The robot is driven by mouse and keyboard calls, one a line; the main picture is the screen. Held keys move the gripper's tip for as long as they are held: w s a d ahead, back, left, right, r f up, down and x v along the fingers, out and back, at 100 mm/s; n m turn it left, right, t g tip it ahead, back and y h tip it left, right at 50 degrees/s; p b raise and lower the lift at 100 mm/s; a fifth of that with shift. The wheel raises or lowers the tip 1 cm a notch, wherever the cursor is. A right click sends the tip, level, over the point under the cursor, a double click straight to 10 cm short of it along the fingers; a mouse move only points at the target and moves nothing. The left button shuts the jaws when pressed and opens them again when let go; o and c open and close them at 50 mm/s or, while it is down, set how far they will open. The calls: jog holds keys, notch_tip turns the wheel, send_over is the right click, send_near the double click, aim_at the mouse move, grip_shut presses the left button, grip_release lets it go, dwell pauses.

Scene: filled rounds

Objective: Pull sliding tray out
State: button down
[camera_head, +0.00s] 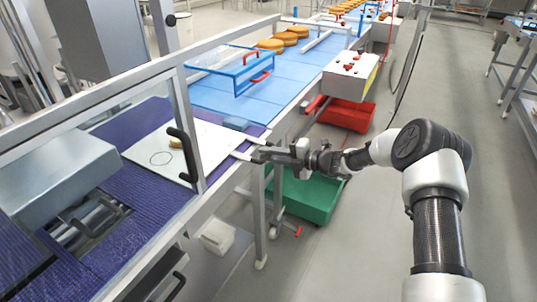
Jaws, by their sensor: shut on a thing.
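The sliding tray (217,144) is a flat white plate lying over the purple belt, at left centre in the head view. A dark circle outline and a small tan-brown item show on it. A frame post and a black handle (184,153) cross in front of part of it. My gripper (251,154) reaches in from the right and is shut at the tray's right end, at the conveyor's side rail. The fingertips are small here, and the exact grip point is hard to make out.
A blue belt (222,98) with orange-brown rounds (290,39) runs behind, under a blue-edged clear guard (243,70). A green crate (305,198) and a red crate (349,115) stand below right. A control box (349,75) juts out. The floor at right is open.

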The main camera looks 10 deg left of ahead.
jog(key=shift+w+d+r, duration=0.1)
jog(key=shift+w+d, duration=0.05)
jog(key=shift+w, duration=0.1)
jog(key=c, duration=1.7)
grip_release()
jog(key=v, duration=1.7)
jog(key=shift+s+d+p, duration=0.15)
jog(key=shift+p, duration=0.15)
